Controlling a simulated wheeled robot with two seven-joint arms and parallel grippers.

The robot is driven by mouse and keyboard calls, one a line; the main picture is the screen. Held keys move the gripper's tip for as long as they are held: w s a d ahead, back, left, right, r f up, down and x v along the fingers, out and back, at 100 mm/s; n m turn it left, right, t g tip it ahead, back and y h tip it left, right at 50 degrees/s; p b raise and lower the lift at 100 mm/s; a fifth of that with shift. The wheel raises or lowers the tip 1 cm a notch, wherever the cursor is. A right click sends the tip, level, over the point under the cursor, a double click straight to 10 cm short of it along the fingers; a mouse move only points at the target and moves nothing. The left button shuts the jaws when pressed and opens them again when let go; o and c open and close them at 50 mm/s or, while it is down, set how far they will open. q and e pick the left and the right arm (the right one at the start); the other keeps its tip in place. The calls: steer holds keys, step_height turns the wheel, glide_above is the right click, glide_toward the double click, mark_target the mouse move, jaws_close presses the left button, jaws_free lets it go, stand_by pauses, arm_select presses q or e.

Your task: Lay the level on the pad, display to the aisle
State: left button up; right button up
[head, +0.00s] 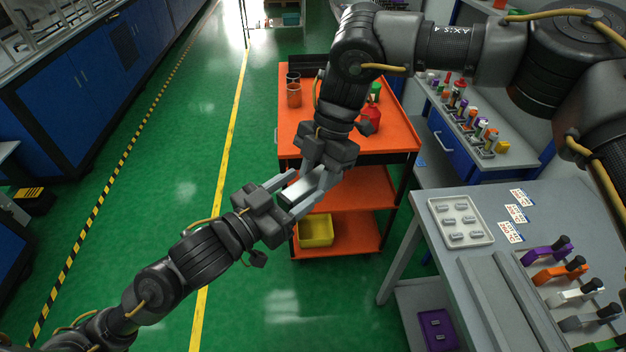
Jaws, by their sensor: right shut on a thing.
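A small pale, whitish-grey block (294,189), which looks like the level, is between the fingers where my two grippers meet. It is in mid-air in front of the orange cart. My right gripper (304,192) comes down from above and is shut on it. My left gripper (298,196) reaches in from the lower left, its fingers spread apart around the block; I cannot tell whether they touch it. The fingers cover much of the block, and its display side cannot be made out. I cannot identify a pad in this view.
The orange cart (286,135) carries amber cups (294,96), a red bottle (371,120) and, lower, a yellow bin (316,231). A grey bench (430,200) at right holds a parts tray (455,220) and coloured-handled tools (562,272). Green aisle floor is clear at left.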

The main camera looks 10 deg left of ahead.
arm_select(q)
steer(key=shift+f, duration=0.1)
